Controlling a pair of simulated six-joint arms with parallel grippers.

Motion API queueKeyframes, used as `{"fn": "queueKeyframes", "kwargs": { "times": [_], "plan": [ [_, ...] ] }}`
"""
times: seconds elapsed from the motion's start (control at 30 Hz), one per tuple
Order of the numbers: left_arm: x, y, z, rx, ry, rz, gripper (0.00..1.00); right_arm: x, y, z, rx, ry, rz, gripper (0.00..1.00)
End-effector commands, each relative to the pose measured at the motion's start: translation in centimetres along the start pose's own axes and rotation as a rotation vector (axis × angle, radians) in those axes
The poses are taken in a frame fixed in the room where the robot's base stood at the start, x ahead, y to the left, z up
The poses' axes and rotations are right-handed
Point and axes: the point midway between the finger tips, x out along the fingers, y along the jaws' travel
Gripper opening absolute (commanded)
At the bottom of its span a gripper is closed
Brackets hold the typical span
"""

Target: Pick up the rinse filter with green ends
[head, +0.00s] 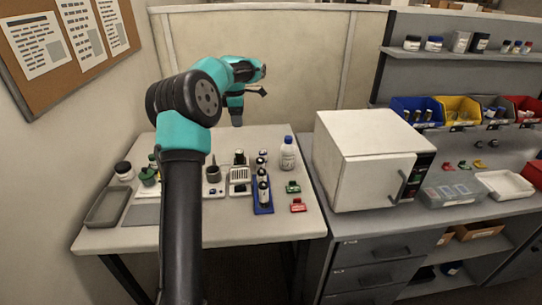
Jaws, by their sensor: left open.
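A small green piece (293,187) lies on the right part of the white table, just above a similar red piece (298,205). It looks like the filter with green ends, but it is too small to make out fully. My left gripper (262,92) is raised over the back of the table, in front of the beige partition. Its dark fingers are open and hold nothing visible. It is well apart from the green piece. My right gripper is not in view.
A blue rack (262,206) with dark bottles and a white bottle (287,155) stand beside the green piece. My left arm hides part of the table's left half, near a grey tray (107,207). A white oven (368,160) stands on the counter to the right.

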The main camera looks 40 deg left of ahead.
Motion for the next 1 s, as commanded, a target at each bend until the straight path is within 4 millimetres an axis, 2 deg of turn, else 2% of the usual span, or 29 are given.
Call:
{"fn": "queueKeyframes", "kwargs": {
  "times": [0.03,0.1,0.47,0.67,1.0],
  "plan": [
    [-0.2,0.1,-1.0,-0.026,0.014,-0.007,0.67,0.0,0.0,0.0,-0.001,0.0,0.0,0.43],
    [-0.3,0.1,-1.5,-0.042,0.024,-0.014,0.67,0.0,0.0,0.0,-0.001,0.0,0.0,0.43],
    [0.1,0.0,-1.3,-0.038,0.022,-0.014,0.67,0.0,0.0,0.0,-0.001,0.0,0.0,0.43],
    [2.6,-0.1,-1.3,-0.036,0.023,-0.016,0.67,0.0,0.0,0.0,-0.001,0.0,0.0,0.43],
    [8.4,-0.2,-1.4,-0.036,0.023,-0.016,0.67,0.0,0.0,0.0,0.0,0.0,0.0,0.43]
  ]
}}
